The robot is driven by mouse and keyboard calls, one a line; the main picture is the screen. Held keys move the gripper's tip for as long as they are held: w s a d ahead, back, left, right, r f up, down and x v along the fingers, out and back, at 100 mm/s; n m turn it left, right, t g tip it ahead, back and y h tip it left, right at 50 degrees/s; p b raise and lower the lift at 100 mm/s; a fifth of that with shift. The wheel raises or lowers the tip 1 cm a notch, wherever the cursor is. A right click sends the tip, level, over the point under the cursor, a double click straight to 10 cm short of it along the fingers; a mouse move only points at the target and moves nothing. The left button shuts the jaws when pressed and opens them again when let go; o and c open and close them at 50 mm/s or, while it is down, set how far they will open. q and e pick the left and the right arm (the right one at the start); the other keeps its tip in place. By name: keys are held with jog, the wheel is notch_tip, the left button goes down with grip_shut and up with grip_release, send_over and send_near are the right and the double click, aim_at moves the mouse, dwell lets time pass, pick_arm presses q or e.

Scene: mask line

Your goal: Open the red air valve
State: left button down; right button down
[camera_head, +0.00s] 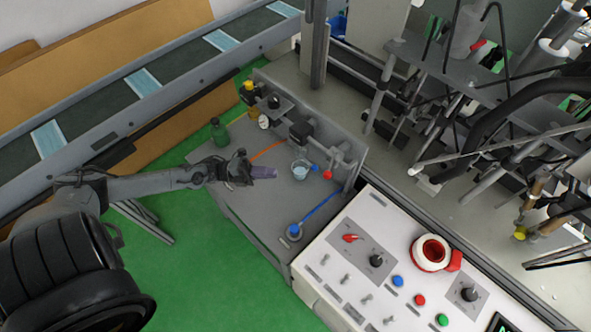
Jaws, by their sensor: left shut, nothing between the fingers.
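A small red part (327,174), which looks like a valve handle, sits low on the pneumatic fittings along the back of the grey shelf. A red lever-like switch (350,238) stands on the white control panel; I cannot tell for sure which of the two is the air valve. My left gripper (265,172) reaches in from the left over the grey shelf. Its fingers are shut and hold nothing. It is to the left of the small red part and apart from it. My right gripper is not in view.
A clear cup (300,170) stands between my left gripper and the small red part. A green bottle (219,132) and a yellow-topped unit (249,92) are at the shelf's far left. A conveyor (105,97) carries masks behind. The control panel (330,262) is at front right.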

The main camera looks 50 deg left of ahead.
pick_arm(q)
jog(key=p, duration=0.2)
send_near(331, 166)
jog(key=d, duration=0.5)
jog(key=shift+w+d+r, duration=0.3)
jog(key=shift+w+r, duration=0.05)
jog(key=shift+w, duration=0.05)
jog(key=shift+d, duration=0.1)
jog(key=w+d+n+t+y+p, duration=0.2)
jog(key=n+y, duration=0.4)
jog(key=y, duration=0.3)
jog(key=w+d+n+t+y+p, duration=0.2)
jog(key=w+d+n+t+y, duration=0.2)
jog(key=y, duration=0.6)
jog(key=d+n, duration=0.2)
jog(key=shift+w+d+t, duration=0.3)
jog(key=shift+w+t, duration=0.1)
jog(key=shift+d, duration=0.1)
